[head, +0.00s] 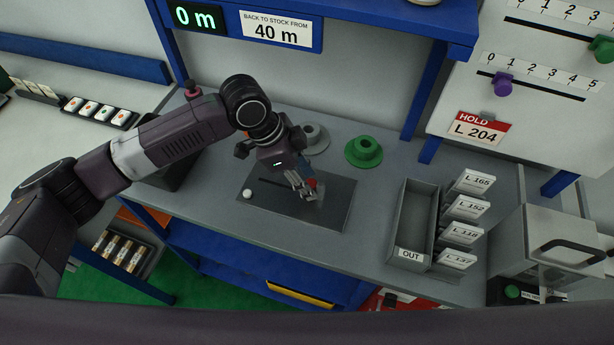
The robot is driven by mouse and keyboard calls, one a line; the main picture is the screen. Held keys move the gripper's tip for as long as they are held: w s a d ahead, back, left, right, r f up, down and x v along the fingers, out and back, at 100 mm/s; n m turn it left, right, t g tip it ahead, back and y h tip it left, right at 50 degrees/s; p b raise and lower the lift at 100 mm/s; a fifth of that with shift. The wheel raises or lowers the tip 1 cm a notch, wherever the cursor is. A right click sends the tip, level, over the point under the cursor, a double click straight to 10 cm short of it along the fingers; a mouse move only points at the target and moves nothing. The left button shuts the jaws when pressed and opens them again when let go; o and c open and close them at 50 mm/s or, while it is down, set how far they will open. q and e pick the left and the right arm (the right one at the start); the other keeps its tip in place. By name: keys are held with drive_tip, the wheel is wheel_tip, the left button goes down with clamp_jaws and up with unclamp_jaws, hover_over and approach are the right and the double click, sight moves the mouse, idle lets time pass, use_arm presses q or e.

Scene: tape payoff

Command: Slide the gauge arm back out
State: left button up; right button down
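My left gripper (305,190) is over the right part of a dark plate (335,212) on the grey bench, pointing down. A slot (268,182) runs along the plate. A white ball-shaped knob (247,194) is at the plate's left end. My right gripper is not in view.
A grey spool (316,136) and a green spool (364,152) stand behind the plate. To the right are the grey OUT tray (401,225) and several label cards (466,206). A display (195,17) above reads 0 m. The bench between plate and tray is clear.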

use_arm(q)
drive_tip(key=c, duration=0.8)
clamp_jaws()
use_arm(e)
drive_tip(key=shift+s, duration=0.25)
use_arm(q)
drive_tip(key=o, duration=0.8)
unclamp_jaws()
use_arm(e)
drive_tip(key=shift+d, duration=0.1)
use_arm(q)
drive_tip(key=shift+r, duration=0.1)
drive_tip(key=v, duration=1.1)
drive_tip(key=shift+a+r, duration=0.15)
drive_tip(key=shift+r, duration=0.25)
